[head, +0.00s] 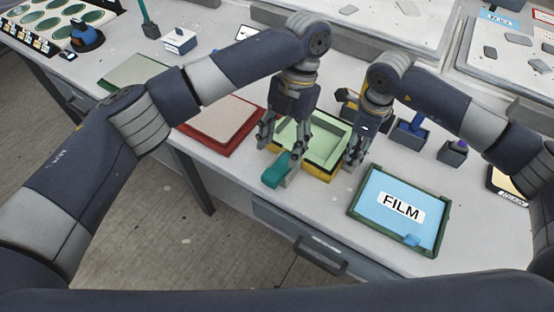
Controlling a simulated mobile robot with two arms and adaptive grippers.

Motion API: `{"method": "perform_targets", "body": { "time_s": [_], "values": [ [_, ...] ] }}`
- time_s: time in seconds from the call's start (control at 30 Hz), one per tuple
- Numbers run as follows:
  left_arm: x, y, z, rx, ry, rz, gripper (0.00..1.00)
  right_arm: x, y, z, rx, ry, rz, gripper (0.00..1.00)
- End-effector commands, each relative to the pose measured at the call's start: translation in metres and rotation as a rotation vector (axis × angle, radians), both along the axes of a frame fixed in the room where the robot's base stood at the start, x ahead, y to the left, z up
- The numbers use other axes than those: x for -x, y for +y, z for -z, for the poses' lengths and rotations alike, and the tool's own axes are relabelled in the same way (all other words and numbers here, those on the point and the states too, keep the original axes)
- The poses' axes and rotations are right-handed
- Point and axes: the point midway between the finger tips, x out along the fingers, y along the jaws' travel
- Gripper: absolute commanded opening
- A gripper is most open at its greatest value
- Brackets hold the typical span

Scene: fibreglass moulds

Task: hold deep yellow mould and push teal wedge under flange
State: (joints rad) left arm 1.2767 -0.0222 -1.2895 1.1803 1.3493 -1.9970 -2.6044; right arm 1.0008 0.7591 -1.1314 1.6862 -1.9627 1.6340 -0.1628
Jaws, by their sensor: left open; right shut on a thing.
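The deep yellow mould (318,173) sits on the bench with a pale green inside, between my two grippers. My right gripper (352,157) points down at its right wall and is shut on that wall. My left gripper (281,146) is open over the mould's left front side, its fingers spread. The teal wedge (274,173) lies on the bench at the mould's front left corner, just below my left gripper. The gripper fingers hide parts of the rim. I cannot tell whether the wedge tip is under the flange.
A red-framed tray (222,150) lies left of the mould, a green-framed tray (138,72) behind it. A blue FILM tray (385,236) lies to the right front. Small dark holders (409,135) stand at the right. A drawer handle (320,257) juts from the bench front.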

Motion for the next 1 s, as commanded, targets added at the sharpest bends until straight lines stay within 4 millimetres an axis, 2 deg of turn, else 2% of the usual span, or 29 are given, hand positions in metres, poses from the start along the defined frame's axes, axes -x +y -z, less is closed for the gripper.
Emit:
{"method": "perform_targets", "body": {
  "time_s": [0.1, 0.2, 0.53, 0.57, 0.8, 1.0],
  "values": [
    [-0.005, -0.003, -0.017, -0.004, 0.0, 0.0, 0.56, 0.0, -0.003, 0.002, 0.006, 0.003, 0.008, 0.0],
    [-0.007, -0.004, -0.024, -0.006, 0.003, 0.001, 0.56, 0.0, -0.004, 0.002, 0.008, 0.002, 0.01, 0.0],
    [-0.008, -0.005, -0.029, -0.006, 0.005, 0.001, 0.56, -0.001, -0.006, 0.001, 0.012, 0.001, 0.013, 0.0],
    [-0.008, -0.005, -0.029, -0.006, 0.005, 0.001, 0.54, -0.001, -0.006, 0.001, 0.012, 0.001, 0.013, 0.0],
    [-0.008, 0.002, -0.024, 0.005, -0.034, -0.006, 0.0, -0.001, -0.006, 0.001, 0.013, 0.0, 0.014, 0.0],
    [-0.001, 0.017, -0.01, 0.047, -0.134, -0.02, 0.0, -0.001, -0.006, 0.001, 0.012, 0.0, 0.014, 0.0]
  ]
}}
